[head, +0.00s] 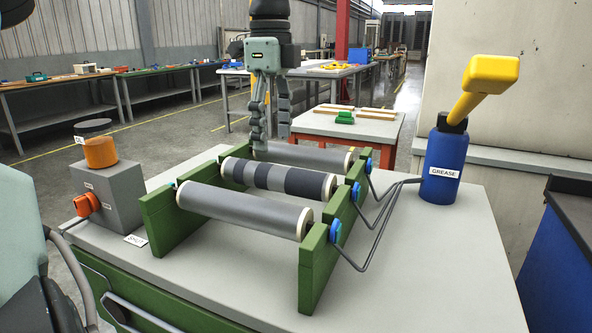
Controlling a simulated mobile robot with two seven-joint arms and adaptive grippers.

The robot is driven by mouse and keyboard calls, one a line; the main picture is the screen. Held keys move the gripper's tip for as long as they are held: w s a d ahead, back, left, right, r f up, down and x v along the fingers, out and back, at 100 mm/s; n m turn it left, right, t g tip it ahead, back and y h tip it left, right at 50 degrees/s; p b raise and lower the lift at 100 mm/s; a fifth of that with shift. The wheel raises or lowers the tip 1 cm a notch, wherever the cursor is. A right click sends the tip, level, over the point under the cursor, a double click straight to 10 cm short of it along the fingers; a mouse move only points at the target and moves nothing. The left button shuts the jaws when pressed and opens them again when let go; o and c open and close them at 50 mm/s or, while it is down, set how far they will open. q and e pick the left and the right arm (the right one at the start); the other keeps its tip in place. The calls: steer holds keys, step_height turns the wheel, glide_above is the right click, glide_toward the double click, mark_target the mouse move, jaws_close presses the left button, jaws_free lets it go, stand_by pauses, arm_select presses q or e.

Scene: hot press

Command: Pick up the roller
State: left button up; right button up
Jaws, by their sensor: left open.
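Three rollers lie across green supports (312,270) on the grey bench. The front roller (240,208) is plain grey with pale ends. The middle roller (278,178) has dark and light grey bands. The back roller (312,155) is plain grey and partly hidden behind the middle one. My left gripper (270,140) points down, open and empty, over the left part of the back roller. A finger overlaps that roller in the picture; I cannot tell whether they touch. My right gripper is not in view.
A blue grease bottle (440,165) with a yellow handle stands at the right, with hoses running to blue fittings. A grey box (108,196) with an orange canister (100,152) stands at the left. The bench front is mostly clear.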

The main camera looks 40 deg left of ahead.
mark_target(276, 166)
arm_select(q)
steer(key=shift+f, duration=0.5)
step_height(276, 166, down, 6)
steer(key=shift+w+d+r+p, duration=0.15)
steer(key=shift+r+p, duration=0.1)
steer(key=shift+p, duration=0.25)
steer(key=shift+f, duration=0.4)
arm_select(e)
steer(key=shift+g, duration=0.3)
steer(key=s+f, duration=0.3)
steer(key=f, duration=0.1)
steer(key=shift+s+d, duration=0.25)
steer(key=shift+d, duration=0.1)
arm_select(q)
steer(key=shift+w, duration=0.1)
jaws_close()
